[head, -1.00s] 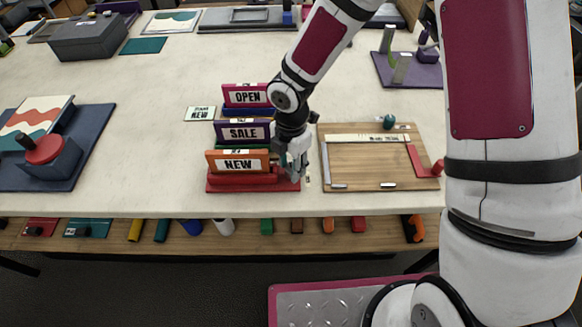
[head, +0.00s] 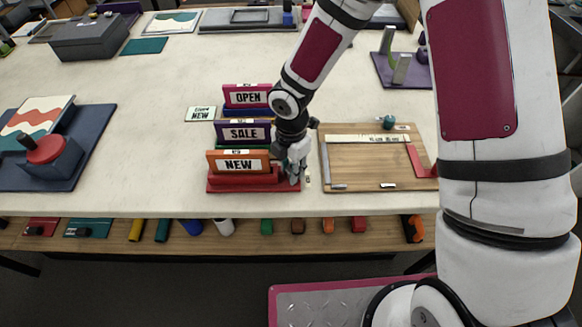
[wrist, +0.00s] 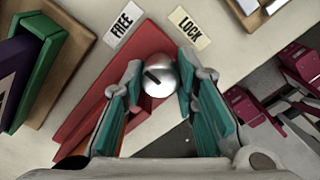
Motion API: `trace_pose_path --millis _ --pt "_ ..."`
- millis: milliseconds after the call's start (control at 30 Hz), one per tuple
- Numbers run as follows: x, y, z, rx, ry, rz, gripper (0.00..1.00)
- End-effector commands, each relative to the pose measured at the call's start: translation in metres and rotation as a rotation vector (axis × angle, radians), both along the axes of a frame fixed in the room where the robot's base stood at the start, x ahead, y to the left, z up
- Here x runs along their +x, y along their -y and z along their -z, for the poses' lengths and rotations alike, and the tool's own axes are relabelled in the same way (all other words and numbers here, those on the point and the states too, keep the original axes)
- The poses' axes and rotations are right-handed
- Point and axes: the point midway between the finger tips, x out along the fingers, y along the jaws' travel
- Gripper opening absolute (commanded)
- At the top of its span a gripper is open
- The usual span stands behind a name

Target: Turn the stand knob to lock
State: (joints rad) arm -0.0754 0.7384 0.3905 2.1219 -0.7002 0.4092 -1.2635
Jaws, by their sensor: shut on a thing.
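The stand knob (wrist: 158,75) is a round silver knob with a dark line on top, on the red stand base (wrist: 80,128). The line slants from upper left to lower right. A FREE label (wrist: 122,24) lies up and left of the knob, a LOCK label (wrist: 190,28) up and right. My gripper (wrist: 159,84) has its teal-padded fingers on both sides of the knob and is shut on it. In the head view my gripper (head: 296,164) is at the right end of the front red stand, which holds the orange NEW sign (head: 238,163); the knob is hidden there.
The purple SALE sign (head: 243,132) and pink OPEN sign (head: 246,97) stand behind the NEW sign. The table's front edge is just below the stand.

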Motion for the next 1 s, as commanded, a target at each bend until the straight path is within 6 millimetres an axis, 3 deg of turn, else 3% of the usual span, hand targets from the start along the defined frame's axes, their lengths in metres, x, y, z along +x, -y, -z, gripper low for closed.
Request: trace_pose_path --millis 267,1000 --pt "0.0004 -0.0002 -0.0002 0.000 0.001 0.154 0.00" --pt "0.0000 -0.0003 -0.0007 0.000 0.002 0.839 0.00"
